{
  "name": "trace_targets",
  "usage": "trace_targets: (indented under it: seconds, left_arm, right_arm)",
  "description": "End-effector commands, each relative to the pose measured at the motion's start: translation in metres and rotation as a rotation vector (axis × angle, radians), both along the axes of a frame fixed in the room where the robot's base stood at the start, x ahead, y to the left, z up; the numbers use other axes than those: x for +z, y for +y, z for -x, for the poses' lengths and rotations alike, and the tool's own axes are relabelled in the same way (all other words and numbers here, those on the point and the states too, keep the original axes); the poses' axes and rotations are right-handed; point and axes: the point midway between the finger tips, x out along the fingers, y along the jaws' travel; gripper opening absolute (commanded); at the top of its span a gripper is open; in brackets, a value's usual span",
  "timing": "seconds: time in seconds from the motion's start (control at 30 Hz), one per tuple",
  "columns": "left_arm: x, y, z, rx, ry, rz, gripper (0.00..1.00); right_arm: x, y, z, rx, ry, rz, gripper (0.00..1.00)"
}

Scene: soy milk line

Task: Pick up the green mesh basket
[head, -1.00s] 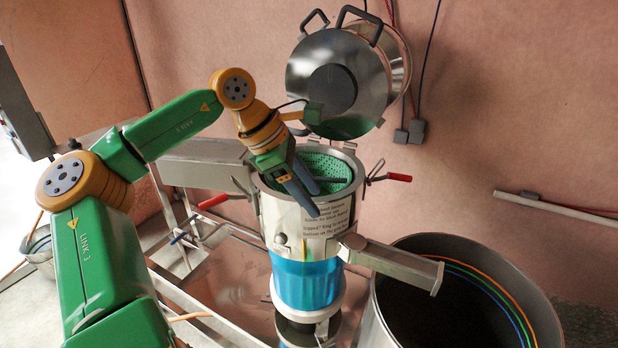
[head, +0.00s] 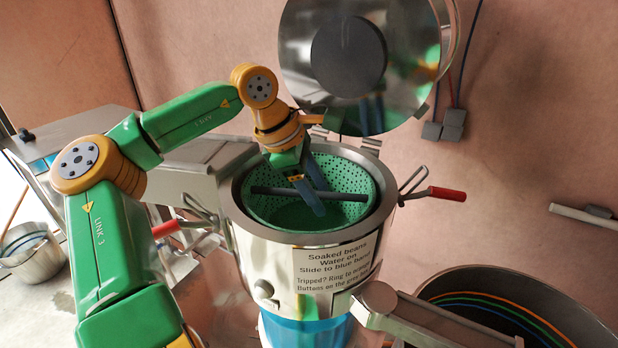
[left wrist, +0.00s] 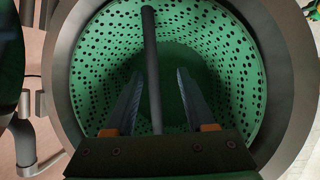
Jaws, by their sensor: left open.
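The green mesh basket (head: 357,178) sits inside the steel machine's round mouth, with a dark bar (head: 345,196) across its top. In the left wrist view the basket (left wrist: 220,60) fills the picture, and the bar (left wrist: 152,70) runs lengthwise between my two fingers. My left gripper (head: 320,201) is open, pointing down into the basket's mouth with its fingers on either side of the bar. Whether the fingers touch the bar cannot be told. The right gripper is not in view.
The steel rim (head: 236,205) surrounds the basket closely. The round lid (head: 310,90) stands raised behind it. Red-handled clamps (head: 447,194) stick out at the sides. A large steel pot (head: 575,300) stands at lower right.

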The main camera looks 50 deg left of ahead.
Motion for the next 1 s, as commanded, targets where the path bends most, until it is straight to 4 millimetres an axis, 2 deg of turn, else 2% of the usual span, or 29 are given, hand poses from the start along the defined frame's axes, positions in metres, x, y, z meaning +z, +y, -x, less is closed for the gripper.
trace_targets:
  seconds: [0.2, 0.33, 0.53, 0.57, 0.7, 0.77, 1.0]
  left_arm:
    - [-0.023, -0.007, -0.022, -0.002, 0.008, 0.001, 0.55]
    - [-0.042, -0.01, -0.028, 0.0, 0.004, 0.001, 0.55]
    - [-0.044, -0.01, -0.03, -0.001, 0.0, 0.001, 0.55]
    - [-0.044, -0.01, -0.03, -0.001, 0.0, 0.001, 0.52]
    - [-0.044, -0.01, -0.03, -0.001, 0.0, 0.001, 0.14]
    - [-0.044, -0.01, -0.03, -0.001, 0.001, 0.002, 0.0]
    - [-0.044, -0.01, -0.03, -0.001, 0.002, 0.001, 0.0]
  right_arm:
    - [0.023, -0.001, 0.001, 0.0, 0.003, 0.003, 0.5]
    - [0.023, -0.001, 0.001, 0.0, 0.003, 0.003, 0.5]
    - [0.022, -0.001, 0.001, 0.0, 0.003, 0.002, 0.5]
    - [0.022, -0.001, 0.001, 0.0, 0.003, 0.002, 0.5]
    - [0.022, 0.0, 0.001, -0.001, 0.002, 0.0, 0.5]
    - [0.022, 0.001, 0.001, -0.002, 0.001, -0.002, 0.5]
    - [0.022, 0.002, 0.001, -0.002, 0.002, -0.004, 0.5]
